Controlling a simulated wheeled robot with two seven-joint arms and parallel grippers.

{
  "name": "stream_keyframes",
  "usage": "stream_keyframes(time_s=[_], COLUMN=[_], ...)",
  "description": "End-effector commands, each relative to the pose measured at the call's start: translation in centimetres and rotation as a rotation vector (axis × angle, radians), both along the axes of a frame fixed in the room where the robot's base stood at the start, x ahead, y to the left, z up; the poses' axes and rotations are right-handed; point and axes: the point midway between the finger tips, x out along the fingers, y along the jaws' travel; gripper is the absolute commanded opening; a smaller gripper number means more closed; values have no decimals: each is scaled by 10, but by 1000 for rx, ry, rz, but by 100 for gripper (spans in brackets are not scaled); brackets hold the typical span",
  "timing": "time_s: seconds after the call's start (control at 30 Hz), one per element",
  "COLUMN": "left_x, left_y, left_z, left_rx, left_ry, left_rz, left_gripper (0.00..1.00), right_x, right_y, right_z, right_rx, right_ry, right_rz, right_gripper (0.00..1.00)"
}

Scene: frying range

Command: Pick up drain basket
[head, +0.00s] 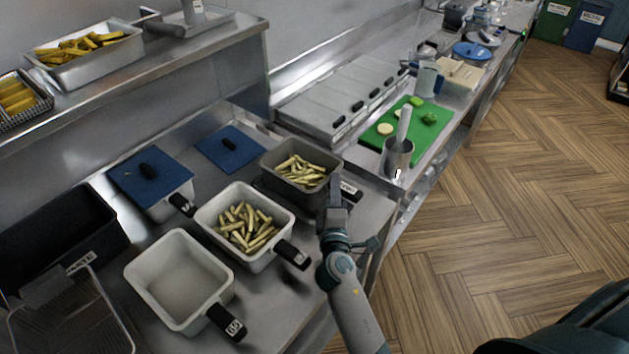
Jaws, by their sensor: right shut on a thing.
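A dark grey drain basket (269,168) holding cut fries (301,170) is at the back right of the counter. Its dark handle (350,189) with a white label points to the front right. My right gripper (335,190) comes in from below and is shut on the basket at its handle side. The fingertips are small and partly hidden against the basket, so the exact grip point is hard to see. I cannot tell whether the basket touches the counter. My left gripper is not in view.
A white pan with fries (209,213) and an empty white pan (180,283) stand close by in front. Blue lids (230,152), a black bin (75,225) and a wire basket (105,325) are left. A green board (385,137) and steel cup (397,162) are right.

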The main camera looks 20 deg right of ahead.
Motion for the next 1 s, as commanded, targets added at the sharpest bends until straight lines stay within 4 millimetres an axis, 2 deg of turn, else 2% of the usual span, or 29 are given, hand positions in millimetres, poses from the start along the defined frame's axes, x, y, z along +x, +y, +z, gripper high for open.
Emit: stream_keyframes(time_s=[0.27, 0.37, 0.57, 1.0], left_x=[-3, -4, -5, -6], left_y=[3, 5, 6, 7], left_z=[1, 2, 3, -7], left_rx=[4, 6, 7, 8], left_ry=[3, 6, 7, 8], left_rz=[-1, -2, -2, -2], left_gripper=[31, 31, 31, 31], right_x=[0, 0, 1, -48], right_y=[0, -1, 0, -69], right_z=[6, 14, 42, 89], right_rx=[0, 0, 0, -6], right_ry=[-1, -1, -5, -3], right_rz=[-1, -1, 1, -1], right_gripper=[0, 0, 0, 0])
